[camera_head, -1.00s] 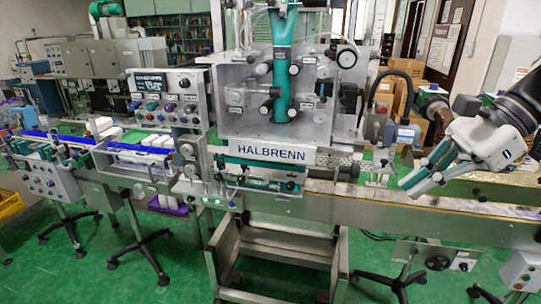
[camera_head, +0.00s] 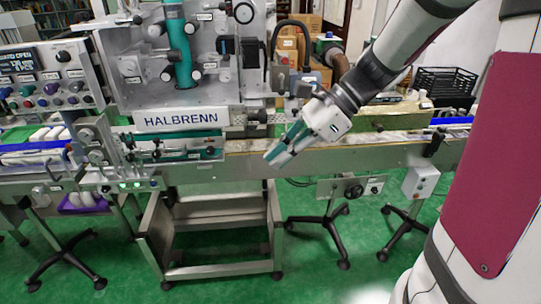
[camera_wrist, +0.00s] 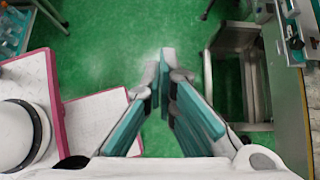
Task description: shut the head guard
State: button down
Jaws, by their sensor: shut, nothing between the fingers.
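The sleeve applicator head (camera_head: 175,60) stands left of centre in the head view, above a plate marked HALBRENN (camera_head: 177,118). The head guard's outline does not stand out clearly, but the control panel display (camera_head: 30,60) at the left reads partly "...ARD OPEN". My gripper (camera_head: 280,154) is right of the HALBRENN plate and in front of the conveyor's front rail, apart from the head. It is shut and empty, pointing down and left. In the wrist view, the teal finger pads of my gripper (camera_wrist: 161,72) meet near the tips, over green floor.
The conveyor (camera_head: 380,145) runs right from the head. Open green floor lies in front.

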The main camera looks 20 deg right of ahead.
jog(key=shift+w+a, duration=0.15)
jog(key=shift+a, duration=0.4)
jog(key=shift+w+a, duration=0.15)
jog(key=shift+a, duration=0.35)
